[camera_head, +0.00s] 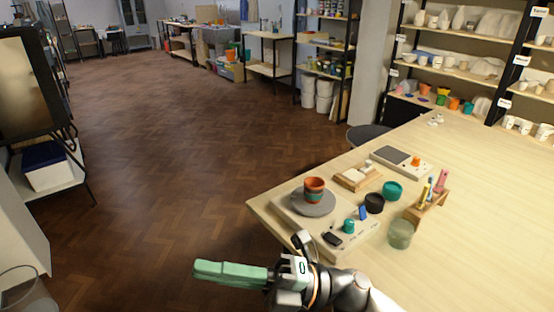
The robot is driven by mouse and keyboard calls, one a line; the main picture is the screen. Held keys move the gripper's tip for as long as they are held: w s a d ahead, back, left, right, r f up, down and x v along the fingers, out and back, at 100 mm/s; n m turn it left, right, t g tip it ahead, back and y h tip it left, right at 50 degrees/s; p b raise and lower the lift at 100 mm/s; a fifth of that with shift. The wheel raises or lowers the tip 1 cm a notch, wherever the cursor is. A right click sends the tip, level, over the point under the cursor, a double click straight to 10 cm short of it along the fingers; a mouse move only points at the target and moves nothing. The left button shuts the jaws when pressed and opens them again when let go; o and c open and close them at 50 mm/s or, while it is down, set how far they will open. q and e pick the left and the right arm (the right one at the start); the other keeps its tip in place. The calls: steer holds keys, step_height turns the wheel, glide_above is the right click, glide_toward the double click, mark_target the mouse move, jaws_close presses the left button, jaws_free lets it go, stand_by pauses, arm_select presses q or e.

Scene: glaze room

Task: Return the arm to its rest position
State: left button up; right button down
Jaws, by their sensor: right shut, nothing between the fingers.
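My right gripper (207,269) has pale green fingers that point left. They are closed together with nothing between them. The right arm comes in from the bottom right, and the gripper is at the bottom middle of the view, in front of the wooden table's (470,165) near left corner. The dark wood floor shows behind the fingers. They look apart from everything on the table. My left gripper is not in view.
Close by on the table, a banding wheel (313,209) on a board carries an orange and green cup (315,188). Beside it are a glass jar (400,234), small teal and black bowls and a tool holder (428,208).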

steer(key=w+d+f+m+t+h, duration=0.6)
steer(key=m+t, duration=0.3)
steer(key=m, duration=0.3)
steer(key=w+d+f+m+t+h, duration=0.3)
steer(key=d+f+m+t+h, duration=0.25)
steer(key=f+m+t, duration=0.55)
steer(key=s+d+f+m+g+h, duration=0.4)
steer(key=s+d+f+m, duration=0.2)
steer(key=f, duration=0.5)
steer(key=s+d+f+m+g+h, duration=0.4)
steer(key=s+d+f+m+g, duration=0.1)
steer(key=s+f, duration=0.4)
step_height(320, 180, down, 2)
steer(key=d+m, duration=0.1)
steer(key=d, duration=0.1)
steer(key=shift+s+d+f, duration=0.25)
steer(key=shift+d, duration=0.05)
